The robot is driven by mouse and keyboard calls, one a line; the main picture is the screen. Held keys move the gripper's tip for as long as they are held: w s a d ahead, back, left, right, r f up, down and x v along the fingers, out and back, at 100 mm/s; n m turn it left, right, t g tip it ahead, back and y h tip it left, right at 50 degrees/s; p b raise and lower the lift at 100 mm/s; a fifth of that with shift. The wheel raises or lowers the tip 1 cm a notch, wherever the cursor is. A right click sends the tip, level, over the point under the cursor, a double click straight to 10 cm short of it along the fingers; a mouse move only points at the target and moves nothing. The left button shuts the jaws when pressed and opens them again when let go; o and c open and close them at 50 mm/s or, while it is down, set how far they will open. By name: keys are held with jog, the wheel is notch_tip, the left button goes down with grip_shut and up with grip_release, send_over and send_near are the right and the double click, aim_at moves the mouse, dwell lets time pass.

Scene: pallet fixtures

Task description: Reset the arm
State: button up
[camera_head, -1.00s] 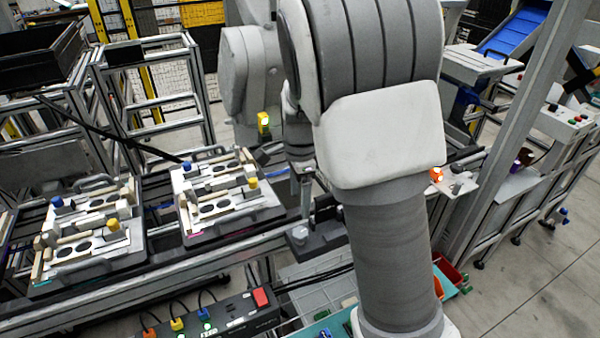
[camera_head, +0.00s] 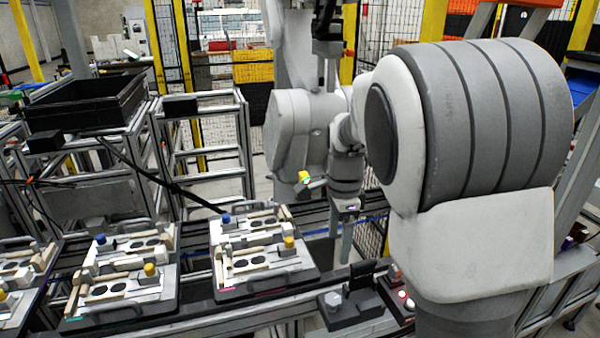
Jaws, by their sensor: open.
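My arm fills the right of the view, with a large grey and white joint close to the camera. Its far end hangs near the centre. My gripper (camera_head: 347,238) points down there, beyond the right edge of the nearer pallet fixture in the picture. It is open and nothing shows between its fingers. Only a narrow grey finger is clear, and the rest of the gripper is small and partly hidden. A pallet fixture (camera_head: 300,279) with a blue and a yellow knob lies to its left, apart from it. A second, similar pallet fixture (camera_head: 118,318) lies further left.
A third pallet is cut off at the left edge. A black crate (camera_head: 85,113) stands on a metal frame at the back left. A yellow-lit piece (camera_head: 304,177) shows left of the wrist. A dark device (camera_head: 350,308) sits below the gripper. Yellow posts and mesh fencing stand behind.

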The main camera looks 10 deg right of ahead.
jog(key=s+r+n+t, duration=0.2)
jog(key=s+r+n, duration=0.2)
jog(key=s+n, duration=0.4)
jog(key=s+r+n+t, duration=0.3)
jog(key=s+n, duration=0.6)
jog(key=s, duration=0.5)
jog(key=shift+r+t, duration=0.3)
jog(key=shift+r, duration=0.5)
